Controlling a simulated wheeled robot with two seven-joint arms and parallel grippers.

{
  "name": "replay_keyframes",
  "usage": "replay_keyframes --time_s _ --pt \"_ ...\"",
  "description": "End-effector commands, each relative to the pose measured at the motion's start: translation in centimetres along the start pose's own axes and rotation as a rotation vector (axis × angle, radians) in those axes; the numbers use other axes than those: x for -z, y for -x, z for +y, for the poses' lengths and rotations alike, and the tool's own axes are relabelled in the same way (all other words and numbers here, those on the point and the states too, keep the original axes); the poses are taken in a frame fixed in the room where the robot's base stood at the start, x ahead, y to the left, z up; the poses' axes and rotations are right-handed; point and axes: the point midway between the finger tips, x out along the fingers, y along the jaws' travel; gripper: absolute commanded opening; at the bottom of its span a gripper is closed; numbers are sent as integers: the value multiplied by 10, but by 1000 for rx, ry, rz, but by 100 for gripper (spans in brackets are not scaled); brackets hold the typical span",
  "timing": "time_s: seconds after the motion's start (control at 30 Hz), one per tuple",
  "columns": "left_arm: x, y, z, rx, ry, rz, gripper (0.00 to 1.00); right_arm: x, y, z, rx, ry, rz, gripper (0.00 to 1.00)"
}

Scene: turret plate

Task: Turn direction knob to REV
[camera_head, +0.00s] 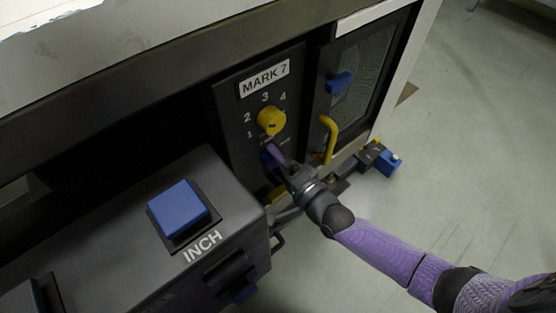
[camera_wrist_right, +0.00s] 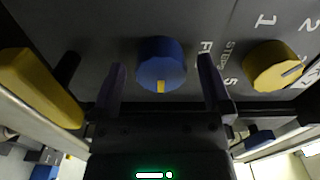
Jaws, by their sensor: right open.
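The blue direction knob (camera_wrist_right: 161,62) is on the dark MARK 7 panel (camera_head: 233,106). In the wrist view its yellow mark points down the picture, toward my gripper's palm. A label starting with F is beside it, partly hidden. My right gripper (camera_wrist_right: 164,84) is open, with one finger on each side of the knob; I cannot tell whether either finger touches it. In the head view my right gripper (camera_head: 278,157) is at the lower panel and covers much of the knob. My left gripper is in neither view.
A yellow knob (camera_head: 271,121) with numbers is just above. A yellow handle (camera_head: 328,139) and a blue latch (camera_head: 339,83) are to the right. A box with a blue INCH button (camera_head: 179,209) juts out at lower left. Open floor (camera_head: 470,130) is at right.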

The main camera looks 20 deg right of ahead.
Motion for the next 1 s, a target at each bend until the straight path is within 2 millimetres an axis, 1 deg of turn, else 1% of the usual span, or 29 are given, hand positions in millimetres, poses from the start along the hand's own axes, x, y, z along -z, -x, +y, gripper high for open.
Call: replay_keyframes --time_s 0.07,0.17,0.3,0.43,0.5,0.57,0.93,0.97,1.0 --pt "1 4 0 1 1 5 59 0 8 -2 -1 1 0 100" --pt "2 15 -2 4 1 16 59 1 30 -5 -2 3 -2 100" --pt "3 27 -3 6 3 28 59 1 67 -5 -2 2 -1 100" --pt "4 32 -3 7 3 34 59 0 90 -2 -2 0 0 100" --pt "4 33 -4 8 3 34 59 0 96 -1 -1 0 0 100" --pt "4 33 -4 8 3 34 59 0 99 -1 -1 0 -1 100" --pt "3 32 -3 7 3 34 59 0 99 0 -2 0 -1 100" --pt "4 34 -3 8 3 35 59 0 100 0 -7 8 0 100" --pt "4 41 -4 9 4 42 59 1 102 0 -35 45 0 100"
